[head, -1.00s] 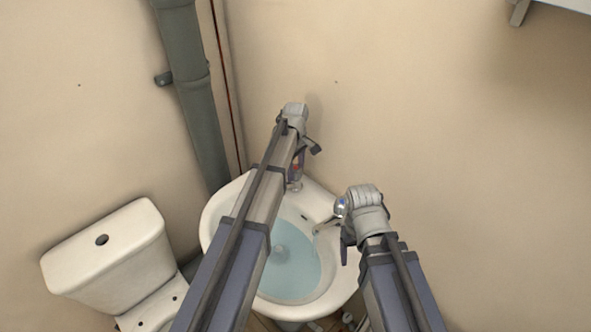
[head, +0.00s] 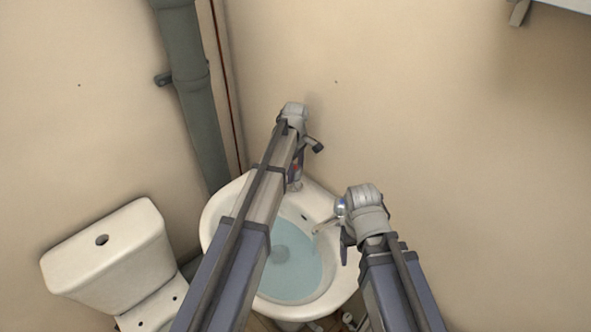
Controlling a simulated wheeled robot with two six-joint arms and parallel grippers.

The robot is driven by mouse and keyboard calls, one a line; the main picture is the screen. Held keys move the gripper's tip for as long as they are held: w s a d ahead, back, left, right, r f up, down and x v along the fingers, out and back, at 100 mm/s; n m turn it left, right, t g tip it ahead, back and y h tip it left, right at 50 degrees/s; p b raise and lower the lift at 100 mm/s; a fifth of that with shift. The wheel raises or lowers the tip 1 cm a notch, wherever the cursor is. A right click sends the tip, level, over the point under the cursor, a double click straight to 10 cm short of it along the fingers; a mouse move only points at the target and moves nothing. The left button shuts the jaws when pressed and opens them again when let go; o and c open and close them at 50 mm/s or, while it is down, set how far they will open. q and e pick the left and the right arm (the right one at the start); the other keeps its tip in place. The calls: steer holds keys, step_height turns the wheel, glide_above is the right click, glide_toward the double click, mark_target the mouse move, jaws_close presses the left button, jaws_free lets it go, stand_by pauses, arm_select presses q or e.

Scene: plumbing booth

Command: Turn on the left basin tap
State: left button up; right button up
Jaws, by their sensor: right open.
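The white basin (head: 212,215) stands against the wall and has water in it. The left basin tap (head: 294,185) shows as a small metal base on the back rim; its upper part is mostly hidden by my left gripper (head: 299,158). A small red patch shows there. My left gripper points down over this tap, but its fingertips are too hidden to tell open from shut or touching from apart. The right tap (head: 341,207) is chrome, with its spout (head: 325,224) over the bowl. My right gripper (head: 347,243) is open beside it, pointing down.
A white toilet (head: 115,255) stands at the left. A grey-green vertical pipe (head: 188,95) and a thin reddish pipe (head: 226,85) run down the corner. A pale shelf-like edge (head: 560,4) shows at the upper right. The wall right of the basin is bare.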

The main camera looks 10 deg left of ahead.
mark_target(296, 168)
arm_select(q)
steer(key=shift+o, duration=1.3)
step_height(296, 168, up, 8)
steer(key=p, duration=0.8)
steer(key=shift+f, duration=0.1)
arm_select(e)
step_height(296, 168, up, 8)
steer(key=shift+f, duration=0.1)
arm_select(q)
steer(key=s+d+m, duration=0.5)
steer(key=s+m, duration=0.4)
steer(key=s, duration=0.5)
steer(key=s+d+m+y, duration=0.1)
steer(key=s+d+m, duration=0.4)
steer(key=s+m, duration=0.4)
steer(key=s, duration=0.4)
steer(key=shift+s+d, duration=0.15)
steer(key=shift+s, duration=0.2)
